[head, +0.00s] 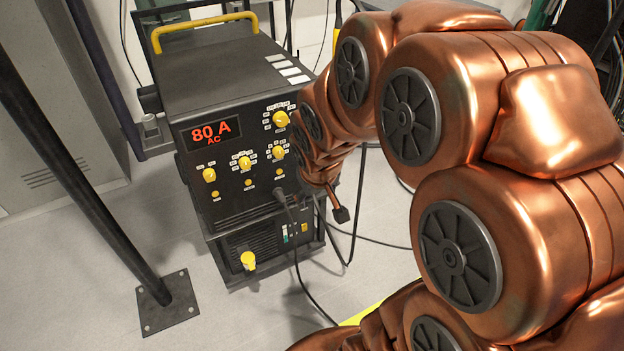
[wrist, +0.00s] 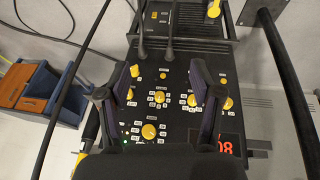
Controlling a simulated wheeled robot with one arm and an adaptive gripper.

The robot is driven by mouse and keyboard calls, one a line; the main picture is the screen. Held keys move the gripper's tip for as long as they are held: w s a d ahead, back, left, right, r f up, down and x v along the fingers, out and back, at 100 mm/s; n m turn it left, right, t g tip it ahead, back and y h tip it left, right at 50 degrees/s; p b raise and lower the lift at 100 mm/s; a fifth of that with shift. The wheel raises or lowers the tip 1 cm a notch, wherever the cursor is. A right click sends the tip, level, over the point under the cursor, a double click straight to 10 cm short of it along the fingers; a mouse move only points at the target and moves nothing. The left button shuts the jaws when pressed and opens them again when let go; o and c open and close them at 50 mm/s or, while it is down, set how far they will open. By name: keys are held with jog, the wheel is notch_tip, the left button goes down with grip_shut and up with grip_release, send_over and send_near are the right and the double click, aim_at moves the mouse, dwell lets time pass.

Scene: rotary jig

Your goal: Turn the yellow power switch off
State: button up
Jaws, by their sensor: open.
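In the wrist view, where the machine appears upside down, this knob (wrist: 214,9) is at the top edge. My gripper (wrist: 163,78) is open and empty, its fingers in front of the upper control panel. The low knob lies beyond the fingertips, up and right in that view.
Black cables (head: 300,265) hang from the machine's front. A dark post with a floor plate (head: 168,303) stands to the left. A yellow handle (head: 205,27) tops the machine. A blue and brown box (wrist: 40,95) is left in the wrist view. Floor before the machine is partly clear.

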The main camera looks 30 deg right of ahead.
jog(key=w+d+f+t+y+b, duration=0.1)
jog(key=w+d+f+t+b, duration=0.65)
jog(key=w+f+b, duration=0.3)
jog(key=w+d+f+t+y+b, duration=0.1)
jog(key=w+d+f+t+b, duration=0.6)
jog(key=w+d+f+b, duration=0.3)
jog(key=shift+m, duration=0.4)
jog(key=shift+w+a+f+b, duration=0.15)
jog(key=shift+w+b, duration=0.25)
jog(key=shift+w, duration=0.7)
jog(key=shift+w+a+f+b, duration=0.1)
jog(key=shift+w+f+b, duration=0.2)
jog(key=shift+w, duration=0.75)
jog(key=shift+w+a+f+b, duration=0.1)
jog(key=shift+w+b, duration=0.35)
jog(key=shift+w, duration=0.65)
jog(key=c, duration=1.1)
jog(key=shift+c, duration=0.2)
